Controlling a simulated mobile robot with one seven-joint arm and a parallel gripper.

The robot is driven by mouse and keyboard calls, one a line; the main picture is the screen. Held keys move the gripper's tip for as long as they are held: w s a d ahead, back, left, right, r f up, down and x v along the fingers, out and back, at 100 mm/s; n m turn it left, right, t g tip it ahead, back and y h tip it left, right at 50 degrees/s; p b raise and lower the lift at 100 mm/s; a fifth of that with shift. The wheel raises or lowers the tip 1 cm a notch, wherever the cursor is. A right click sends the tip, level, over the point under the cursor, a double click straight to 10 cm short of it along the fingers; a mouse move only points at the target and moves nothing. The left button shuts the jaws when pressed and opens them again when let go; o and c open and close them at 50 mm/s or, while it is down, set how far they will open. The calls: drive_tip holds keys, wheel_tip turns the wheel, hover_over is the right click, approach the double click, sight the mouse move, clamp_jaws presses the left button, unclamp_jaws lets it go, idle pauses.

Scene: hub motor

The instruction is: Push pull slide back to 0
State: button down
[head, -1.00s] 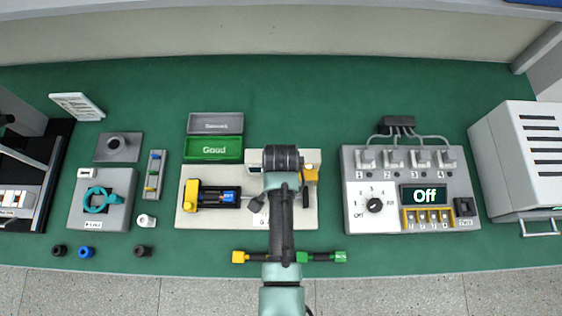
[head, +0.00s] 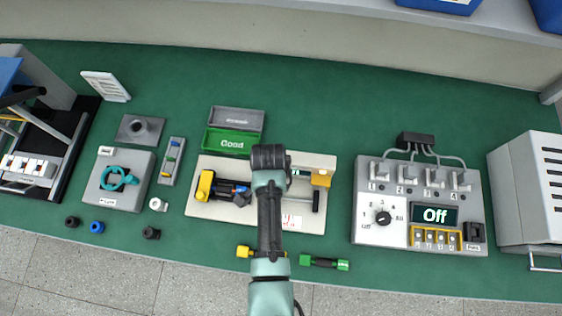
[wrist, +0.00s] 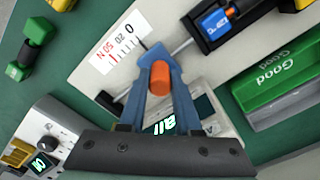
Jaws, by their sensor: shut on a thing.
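The push-pull slide (wrist: 160,78) shows in the wrist view as an orange-red knob between the blue fingers of my gripper (wrist: 160,52), which is shut on it. A thin metal rod runs past the fingertips. Beside it is a printed scale (wrist: 117,47) with 0, 20, 50 and N; a dark line lies close to the 0 mark. A black handle (wrist: 110,102) sits at the lower left of the rod. In the head view my arm hides the knob and gripper over the cream fixture plate (head: 305,162); the black handle shows at right (head: 316,201).
A yellow-and-black holder (head: 205,186) sits on the plate's left. Behind it are a green Good tray (head: 225,143) and a grey tray (head: 237,119). A panel reading Off (head: 435,214) is at right.

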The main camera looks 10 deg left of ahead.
drive_tip(key=c, duration=0.6)
unclamp_jaws()
drive_tip(key=shift+a, duration=0.3)
drive_tip(key=shift+d+r, duration=0.1)
wheel_tip(320, 180, up, 13)
drive_tip(key=shift+b, duration=0.35)
drive_tip(key=shift+w, duration=0.1)
